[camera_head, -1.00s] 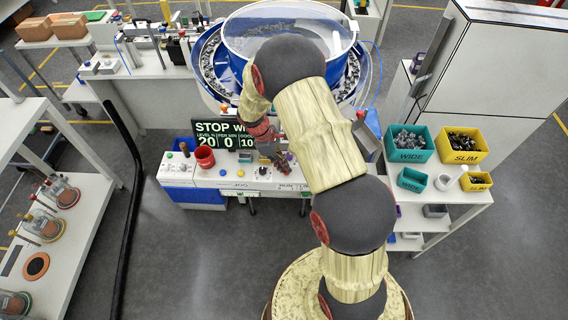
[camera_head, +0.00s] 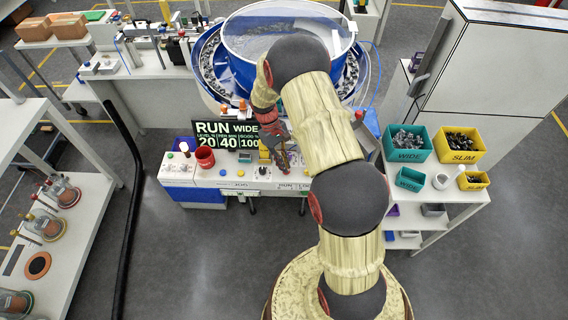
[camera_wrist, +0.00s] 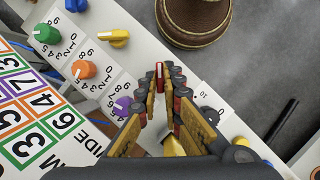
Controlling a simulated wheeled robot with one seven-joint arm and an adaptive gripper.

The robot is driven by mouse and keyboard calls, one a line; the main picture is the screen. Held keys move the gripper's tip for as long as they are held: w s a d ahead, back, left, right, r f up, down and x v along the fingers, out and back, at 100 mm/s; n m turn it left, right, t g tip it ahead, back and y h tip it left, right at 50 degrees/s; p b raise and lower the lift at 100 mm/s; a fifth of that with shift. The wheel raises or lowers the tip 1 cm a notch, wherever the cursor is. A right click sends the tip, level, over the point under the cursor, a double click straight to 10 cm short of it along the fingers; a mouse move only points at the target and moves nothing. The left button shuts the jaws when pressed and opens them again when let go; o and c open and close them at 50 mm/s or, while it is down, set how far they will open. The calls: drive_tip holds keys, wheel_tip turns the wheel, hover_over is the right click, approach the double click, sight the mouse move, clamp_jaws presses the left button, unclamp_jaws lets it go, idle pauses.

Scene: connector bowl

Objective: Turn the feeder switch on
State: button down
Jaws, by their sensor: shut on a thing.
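The feeder switch shows as a small red handle (camera_wrist: 159,69) between my fingertips in the wrist view. My gripper (camera_wrist: 161,86) is shut on it, over the white control panel; the fingers hide its base. In the head view, my gripper (camera_head: 284,168) points down at the right part of the panel (camera_head: 215,175), near its front edge. The display (camera_head: 226,135) behind the panel reads RUN WIDE, with 20, 40 and 100 below.
Blue (camera_wrist: 75,4), green (camera_wrist: 46,33), orange (camera_wrist: 83,70) and purple (camera_wrist: 122,106) knobs stand on the panel. A yellow knob (camera_wrist: 114,38) is near my fingers. A red cup (camera_head: 205,157) stands at left. The feeder bowl (camera_head: 290,35) is behind; bins (camera_head: 407,157) stand right.

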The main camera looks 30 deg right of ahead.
idle(0.4)
drive_tip(key=c, duration=2)
unclamp_jaws()
drive_tip(key=shift+o, duration=0.2)
drive_tip(key=v, duration=1.2)
